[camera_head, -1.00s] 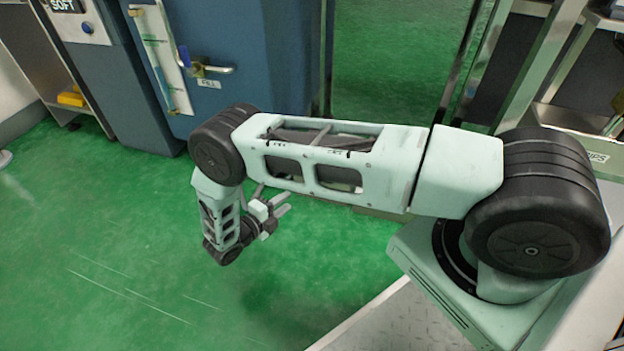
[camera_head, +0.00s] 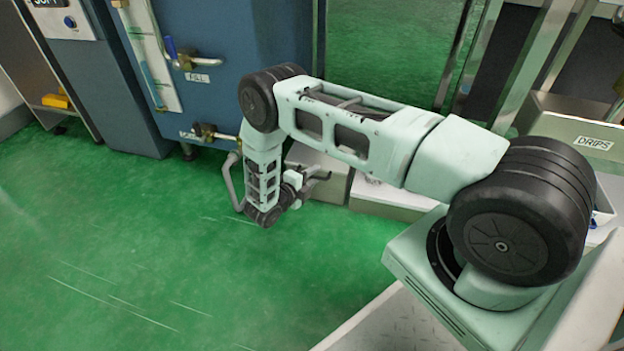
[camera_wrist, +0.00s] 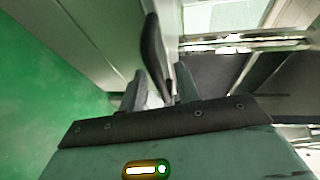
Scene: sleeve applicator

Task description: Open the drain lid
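A low, pale metal box (camera_head: 365,193) stands on the floor below the blue tank, partly hidden by my arm. I take it for the drain box, but its lid is not clearly seen in the head view. In the wrist view a black curved handle (camera_wrist: 152,48) rises beside a pale flat surface (camera_wrist: 95,35), which may be the lid. My gripper (camera_head: 322,176) is low beside the box. In the wrist view my gripper (camera_wrist: 163,82) has its fingers apart, with the handle's lower end in line with the gap. Contact cannot be told.
The blue tank (camera_head: 225,105) has a valve marked FILL (camera_head: 192,61) and a lower brass valve (camera_head: 208,132) with a grey hose (camera_head: 228,180). A metal bin marked DRIPS (camera_head: 588,145) stands at the right. The green floor at left is clear.

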